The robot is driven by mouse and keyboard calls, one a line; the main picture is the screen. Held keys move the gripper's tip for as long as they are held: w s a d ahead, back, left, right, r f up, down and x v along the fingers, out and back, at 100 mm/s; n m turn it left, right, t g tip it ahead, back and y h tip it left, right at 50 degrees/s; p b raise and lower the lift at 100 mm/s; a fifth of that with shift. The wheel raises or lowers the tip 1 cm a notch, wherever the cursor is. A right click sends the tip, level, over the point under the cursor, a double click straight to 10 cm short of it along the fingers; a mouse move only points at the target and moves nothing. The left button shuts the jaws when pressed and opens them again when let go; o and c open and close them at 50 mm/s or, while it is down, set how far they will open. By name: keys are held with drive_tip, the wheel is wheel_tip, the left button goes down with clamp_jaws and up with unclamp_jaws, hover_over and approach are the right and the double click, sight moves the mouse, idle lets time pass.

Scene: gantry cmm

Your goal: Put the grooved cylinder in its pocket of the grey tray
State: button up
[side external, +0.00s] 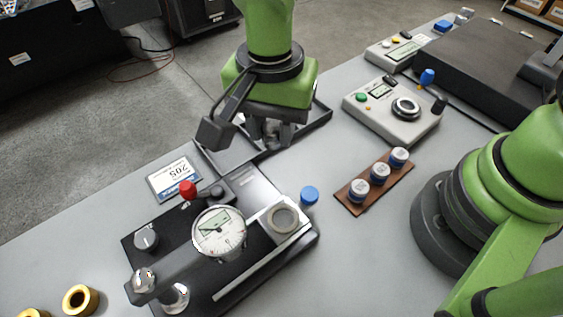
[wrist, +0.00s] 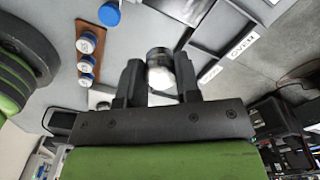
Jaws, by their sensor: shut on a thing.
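My gripper (wrist: 158,78) is shut on the grooved cylinder (wrist: 159,68), which shows between the two dark fingers in the wrist view as a metallic piece with a dark upper end and a bright face. In the side view my gripper (side external: 268,132) points down over the grey tray (side external: 320,123), and the cylinder is mostly hidden by the fingers. The tray also shows in the wrist view (wrist: 206,57), with compartments and white labels, one reading OVER. The cylinder looks off to the side of the labelled compartments there. Its exact height above the tray cannot be told.
A dial gauge (side external: 219,232) on a black stand with a red knob (side external: 188,188) stands in front of the tray. A blue-capped piece (side external: 309,196) and a brown rack (side external: 351,201) of capped cylinders lie to the right. A control box (side external: 376,119) stands behind.

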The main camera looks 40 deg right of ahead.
drive_tip(key=w+d+f+m, duration=0.2)
drive_tip(key=w+d, duration=0.3)
drive_tip(key=d, duration=0.2)
drive_tip(key=w+d+f+m, duration=0.2)
drive_tip(key=w+d, duration=0.4)
drive_tip(key=d, duration=0.2)
drive_tip(key=shift+a+f, duration=0.15)
drive_tip(key=shift+f, duration=1.25)
drive_tip(key=shift+a+f, duration=0.1)
drive_tip(key=shift+f, duration=1.25)
drive_tip(key=shift+f, duration=0.95)
drive_tip(key=o, duration=1.2)
drive_tip(key=shift+o, duration=1)
drive_tip(key=shift+r, duration=3.5)
